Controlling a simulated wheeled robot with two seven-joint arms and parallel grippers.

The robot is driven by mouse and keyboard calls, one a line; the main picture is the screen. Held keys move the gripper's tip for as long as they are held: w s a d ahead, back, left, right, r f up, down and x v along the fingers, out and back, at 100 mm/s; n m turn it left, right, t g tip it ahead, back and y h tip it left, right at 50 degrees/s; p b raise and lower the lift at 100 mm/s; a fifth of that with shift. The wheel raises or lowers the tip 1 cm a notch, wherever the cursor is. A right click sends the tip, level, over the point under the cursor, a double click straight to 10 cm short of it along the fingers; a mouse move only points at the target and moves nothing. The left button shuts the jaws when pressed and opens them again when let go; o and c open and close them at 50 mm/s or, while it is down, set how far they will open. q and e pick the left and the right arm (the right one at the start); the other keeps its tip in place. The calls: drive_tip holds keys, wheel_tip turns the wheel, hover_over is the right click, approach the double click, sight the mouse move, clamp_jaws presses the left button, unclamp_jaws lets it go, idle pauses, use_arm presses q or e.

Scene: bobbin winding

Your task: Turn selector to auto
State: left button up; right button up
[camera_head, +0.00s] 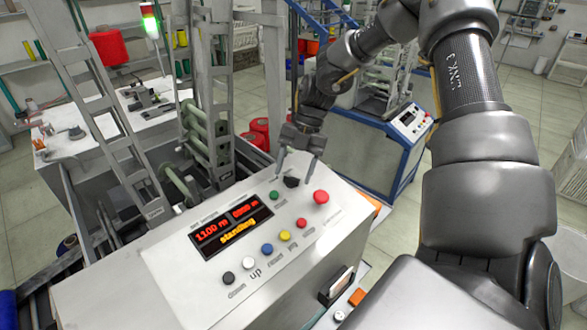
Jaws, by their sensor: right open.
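The control panel (188,279) is a white sloped box with a dark display (232,226) lit in red and yellow. The selector (291,182) is a small black knob at the panel's far edge, between a green button (274,195) and a large red button (321,197). My right gripper (295,168) reaches down over the selector from behind, open, with one finger on each side of the knob. I cannot tell whether the fingers touch it. The knob's markings are too small to read. My left gripper is not in view.
More buttons, including a blue one (267,250) and a yellow one (285,235), line the panel's front. A metal frame (110,140) with rollers stands at the left. A second blue-framed machine (375,150) stands behind. Open floor lies at the right.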

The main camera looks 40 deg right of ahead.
drive_tip(key=shift+a+f, duration=0.2)
drive_tip(key=shift+f, duration=0.35)
drive_tip(key=c, duration=1)
drive_tip(key=shift+f+m+t+b, duration=0.1)
drive_tip(key=shift+m+t+b, duration=0.2)
drive_tip(key=shift+m+b, duration=0.3)
drive_tip(key=m+t+b, duration=0.1)
drive_tip(key=b, duration=0.1)
drive_tip(key=m+b, duration=0.2)
drive_tip(key=shift+s+f+m+t+y+b, duration=0.1)
drive_tip(key=shift+s+m+t+y+b, duration=0.05)
drive_tip(key=shift+m+t+y+b, duration=0.2)
drive_tip(key=m+t+b, duration=0.2)
drive_tip(key=m, duration=0.1)
drive_tip(key=shift+s+m, duration=0.1)
drive_tip(key=shift+m, duration=0.15)
drive_tip(key=shift+s+m+t+b, duration=0.15)
drive_tip(key=shift+m+t+b, duration=0.5)
drive_tip(key=shift+m, duration=1.15)
